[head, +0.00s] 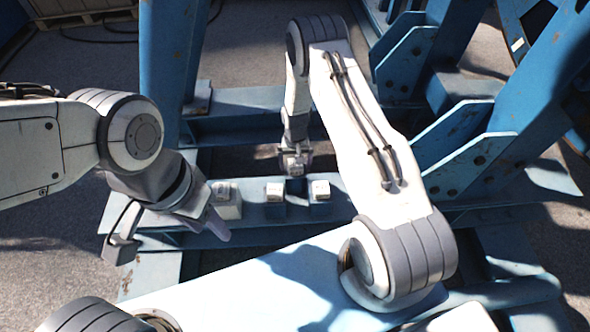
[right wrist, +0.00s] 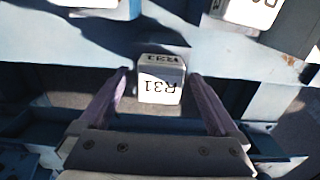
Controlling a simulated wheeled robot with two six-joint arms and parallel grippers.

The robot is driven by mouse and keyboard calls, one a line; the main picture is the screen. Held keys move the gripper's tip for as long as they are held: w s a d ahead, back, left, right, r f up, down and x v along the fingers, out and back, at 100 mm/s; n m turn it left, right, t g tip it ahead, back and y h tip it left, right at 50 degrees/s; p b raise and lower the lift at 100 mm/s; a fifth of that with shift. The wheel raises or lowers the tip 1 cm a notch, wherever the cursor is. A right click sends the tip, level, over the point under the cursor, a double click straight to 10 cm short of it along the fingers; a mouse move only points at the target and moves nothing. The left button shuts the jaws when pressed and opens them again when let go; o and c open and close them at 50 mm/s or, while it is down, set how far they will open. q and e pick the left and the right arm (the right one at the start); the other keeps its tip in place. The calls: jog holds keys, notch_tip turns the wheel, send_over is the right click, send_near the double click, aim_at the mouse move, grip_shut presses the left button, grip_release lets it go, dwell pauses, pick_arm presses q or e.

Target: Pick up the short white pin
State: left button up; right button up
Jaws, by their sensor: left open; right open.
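In the head view my right gripper (head: 295,160) points down at the blue beam and mostly hides this piece. My left gripper (head: 170,245) is open and empty at the lower left. I cannot tell for sure that the R31 piece is the short white pin.
Three white-topped blocks, at left (head: 227,200), middle (head: 275,193) and right (head: 319,191), stand in a row on the blue beam, nearer to me than my right gripper. Blue steel stand plates (head: 470,160) rise at the right, and a blue post (head: 170,70) at the left.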

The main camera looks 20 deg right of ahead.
jog(key=shift+c, duration=0.3)
grip_shut()
notch_tip(320, 180, up, 10)
jog(key=shift+r, duration=0.1)
dwell(0.3)
jog(key=shift+r, duration=0.1)
jog(key=shift+r+p, duration=0.6)
jog(key=shift+p, duration=0.1)
